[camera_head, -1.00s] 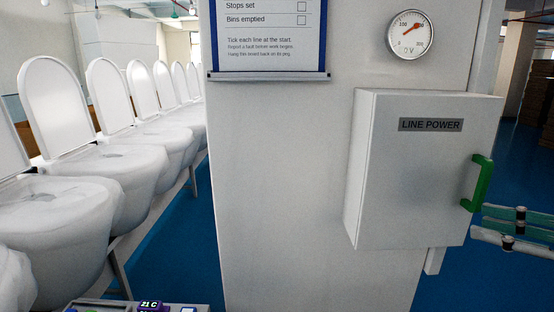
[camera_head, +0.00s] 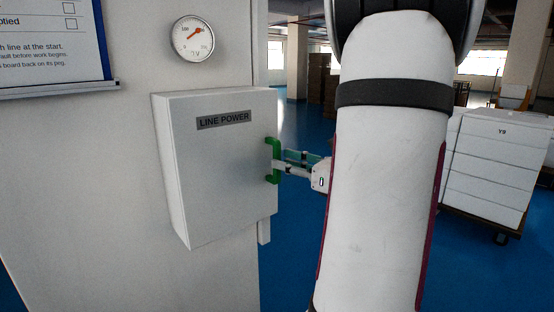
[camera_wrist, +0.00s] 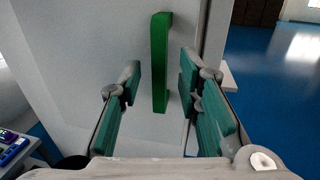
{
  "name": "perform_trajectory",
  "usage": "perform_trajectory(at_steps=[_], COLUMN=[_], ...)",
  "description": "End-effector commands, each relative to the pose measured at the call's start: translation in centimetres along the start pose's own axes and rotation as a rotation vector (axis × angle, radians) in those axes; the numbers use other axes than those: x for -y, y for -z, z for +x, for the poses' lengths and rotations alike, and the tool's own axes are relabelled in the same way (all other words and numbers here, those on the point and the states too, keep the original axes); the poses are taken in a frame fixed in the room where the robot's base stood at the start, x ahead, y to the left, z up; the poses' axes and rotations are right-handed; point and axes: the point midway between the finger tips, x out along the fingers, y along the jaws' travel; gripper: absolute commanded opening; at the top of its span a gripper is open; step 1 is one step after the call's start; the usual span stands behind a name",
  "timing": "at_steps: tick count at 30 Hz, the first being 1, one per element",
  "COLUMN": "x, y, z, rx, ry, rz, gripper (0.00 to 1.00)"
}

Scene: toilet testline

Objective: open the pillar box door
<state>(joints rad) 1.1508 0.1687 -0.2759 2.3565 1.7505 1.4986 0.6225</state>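The pillar box (camera_head: 222,165), a white box labelled LINE POWER, is fixed to the pillar, and its door looks shut. A green upright handle (camera_head: 274,160) sits near the door's right edge. My gripper (camera_head: 281,162) is at the handle, reaching in from the right. In the wrist view, the handle (camera_wrist: 160,65) stands between the two teal-padded fingers of my gripper (camera_wrist: 160,80), with a visible gap on each side. The fingers are open. Whether the fingertips reach fully around the handle's depth is hard to tell.
A round gauge (camera_head: 193,39) is above the box, and a checklist board (camera_head: 50,45) hangs to its left. White stacked crates (camera_head: 492,165) marked Y9 stand on a wheeled base at the right. Blue floor (camera_head: 285,255) is clear beside the pillar.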

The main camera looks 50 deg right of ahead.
Motion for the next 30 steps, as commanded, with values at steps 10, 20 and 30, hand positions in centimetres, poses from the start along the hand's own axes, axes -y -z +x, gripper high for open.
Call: perform_trajectory(at_steps=[10,20,30], x=[0.0,0.0,0.0], y=[0.0,0.0,0.0], z=[3.4,3.5,3.5], rx=[-0.001,0.0,0.0], ry=[-0.001,0.0,0.0], rz=[0.001,0.001,0.001], gripper=[0.32,0.22,0.0])
